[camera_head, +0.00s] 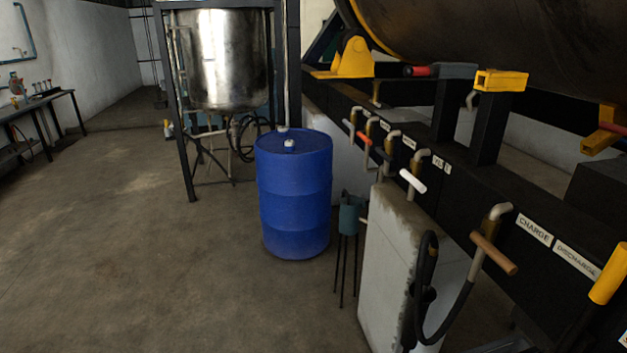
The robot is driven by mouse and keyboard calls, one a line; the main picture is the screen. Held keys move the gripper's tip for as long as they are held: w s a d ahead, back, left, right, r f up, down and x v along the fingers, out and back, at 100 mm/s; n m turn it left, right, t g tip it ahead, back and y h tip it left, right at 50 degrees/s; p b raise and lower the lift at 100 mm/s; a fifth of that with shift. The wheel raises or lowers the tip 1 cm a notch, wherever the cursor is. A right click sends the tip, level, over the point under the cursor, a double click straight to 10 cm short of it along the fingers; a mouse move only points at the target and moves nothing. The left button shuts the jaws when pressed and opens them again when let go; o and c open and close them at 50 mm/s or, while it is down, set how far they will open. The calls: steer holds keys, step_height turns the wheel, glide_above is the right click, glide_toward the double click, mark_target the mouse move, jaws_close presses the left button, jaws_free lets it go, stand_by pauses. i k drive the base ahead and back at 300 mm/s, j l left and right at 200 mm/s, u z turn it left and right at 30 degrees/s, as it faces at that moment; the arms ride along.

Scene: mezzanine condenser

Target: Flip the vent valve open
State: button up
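A row of pipe valves with coloured handles runs along the black beam (470,190) on the right. The two nearest labels read CHARGE (534,230) and DISCHARGE (577,262). The smaller label (439,163) near the white handle is too small to read surely, so I cannot tell which valve is the vent valve. My gripper is not in view.
A blue drum (294,200) stands left of the valves. A pale block (390,265) with a black hose (423,290) stands below them. A steel tank (228,60) on a frame and a bench (38,105) are farther back. The floor at left is clear.

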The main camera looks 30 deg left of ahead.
mark_target(406, 172)
steer(key=u, duration=0.75)
